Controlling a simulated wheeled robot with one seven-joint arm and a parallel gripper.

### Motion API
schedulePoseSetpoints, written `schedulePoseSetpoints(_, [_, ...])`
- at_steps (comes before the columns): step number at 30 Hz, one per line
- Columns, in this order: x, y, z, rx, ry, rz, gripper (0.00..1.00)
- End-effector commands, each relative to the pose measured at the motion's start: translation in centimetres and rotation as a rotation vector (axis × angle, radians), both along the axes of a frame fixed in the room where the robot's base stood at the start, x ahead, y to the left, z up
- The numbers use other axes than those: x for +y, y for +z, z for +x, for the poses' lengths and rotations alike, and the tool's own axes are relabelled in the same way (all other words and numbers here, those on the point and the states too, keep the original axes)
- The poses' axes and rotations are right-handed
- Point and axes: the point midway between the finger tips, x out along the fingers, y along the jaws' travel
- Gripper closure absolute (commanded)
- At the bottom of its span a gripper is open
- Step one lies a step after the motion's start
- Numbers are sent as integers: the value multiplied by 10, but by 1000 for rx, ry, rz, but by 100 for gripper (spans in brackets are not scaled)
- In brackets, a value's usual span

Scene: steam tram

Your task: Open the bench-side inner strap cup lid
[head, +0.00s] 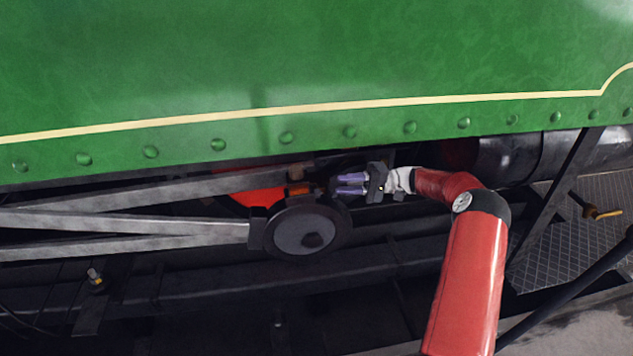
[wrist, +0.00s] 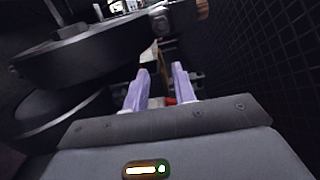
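My gripper (head: 340,184) reaches in under the green side panel, its two purple fingers pointing left toward the rods and the dark wheel. In the wrist view my gripper (wrist: 161,72) has its fingers apart, with no object held between them. A small copper-brown fitting (head: 298,188) sits just left of the fingertips in the head view. In the wrist view a small brownish piece (wrist: 201,10) shows at the top, ahead of the fingers and apart from them. I cannot tell which small part is the strap cup lid, or whether it is open or shut.
A dark round disc (head: 303,230) on the grey rods (head: 130,232) lies left of and below my gripper. The riveted green panel (head: 300,70) hangs over it. In the wrist view large dark rod ends (wrist: 75,52) crowd the left, and a dark grid-patterned surface (wrist: 275,50) lies right.

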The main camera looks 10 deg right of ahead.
Motion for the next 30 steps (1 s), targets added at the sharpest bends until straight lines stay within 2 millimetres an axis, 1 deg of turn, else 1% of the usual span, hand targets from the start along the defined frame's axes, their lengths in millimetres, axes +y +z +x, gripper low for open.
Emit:
schedulePoseSetpoints(6, [35, 4, -1, 1, 6, 0, 73])
schedulePoseSetpoints(12, [62, 5, 0, 1, 4, -1, 73])
schedulePoseSetpoints(16, [70, 5, 0, 0, 2, -1, 73])
schedulePoseSetpoints(24, [72, 5, 0, 0, 1, -1, 73])
schedulePoseSetpoints(26, [72, 5, 0, 0, 1, -1, 80])
schedulePoseSetpoints(30, [72, 5, 0, 0, 1, -1, 98])
